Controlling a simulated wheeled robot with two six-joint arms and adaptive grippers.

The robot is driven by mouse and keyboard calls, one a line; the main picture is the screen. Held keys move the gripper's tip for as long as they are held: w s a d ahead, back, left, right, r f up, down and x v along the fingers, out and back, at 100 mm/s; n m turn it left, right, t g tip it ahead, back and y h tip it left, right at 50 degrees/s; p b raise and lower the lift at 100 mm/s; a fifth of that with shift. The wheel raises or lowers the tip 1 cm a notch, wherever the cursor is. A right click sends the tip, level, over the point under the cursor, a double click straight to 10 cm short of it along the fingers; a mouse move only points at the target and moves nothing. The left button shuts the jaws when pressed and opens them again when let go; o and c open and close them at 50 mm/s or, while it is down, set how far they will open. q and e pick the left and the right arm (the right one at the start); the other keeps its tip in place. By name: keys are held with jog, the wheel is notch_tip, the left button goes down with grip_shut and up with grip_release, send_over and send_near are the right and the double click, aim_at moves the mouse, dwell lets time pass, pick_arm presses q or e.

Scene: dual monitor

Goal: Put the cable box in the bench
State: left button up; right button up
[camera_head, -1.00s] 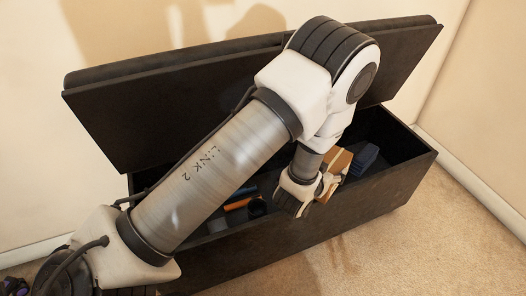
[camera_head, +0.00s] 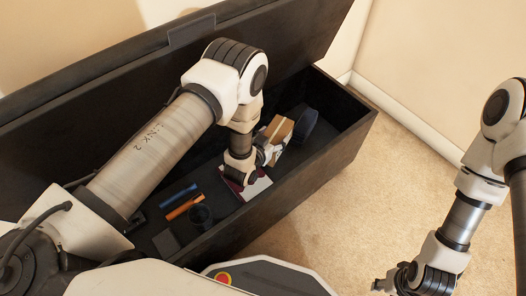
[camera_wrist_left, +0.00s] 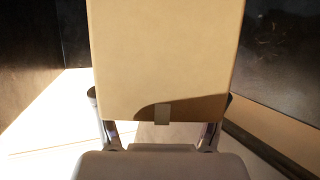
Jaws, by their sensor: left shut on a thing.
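The cable box (camera_head: 278,128) is a tan cardboard box with a pale strip, over the inside of the open black bench (camera_head: 312,188) in the head view. My left gripper (camera_head: 266,153) reaches down into the bench and is shut on the box. In the left wrist view the box (camera_wrist_left: 165,55) fills the upper middle, between the two fingers (camera_wrist_left: 160,112). I cannot tell whether the box touches the bench floor. My right gripper (camera_head: 388,284) is outside the bench at the lower right, empty, its finger opening unclear.
The bench lid (camera_head: 90,110) stands raised at the back. Inside the bench lie a blue cylinder (camera_head: 178,194), an orange cylinder (camera_head: 184,207), a dark cup (camera_head: 201,216), a white-and-red flat item (camera_head: 256,188) and a dark blue item (camera_head: 306,122). Carpet (camera_head: 400,170) at right is clear.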

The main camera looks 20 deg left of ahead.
pick_arm(q)
notch_tip(320, 180, down, 5)
jog(key=shift+w+f+b, duration=0.1)
jog(key=shift+b, duration=0.75)
jog(key=shift+f, duration=0.2)
jog(key=o, duration=1.3)
jog(key=shift+r, duration=0.1)
jog(key=shift+r, duration=0.3)
jog(key=p+v, duration=0.5)
jog(key=v, duration=0.7)
jog(key=shift+f, duration=0.1)
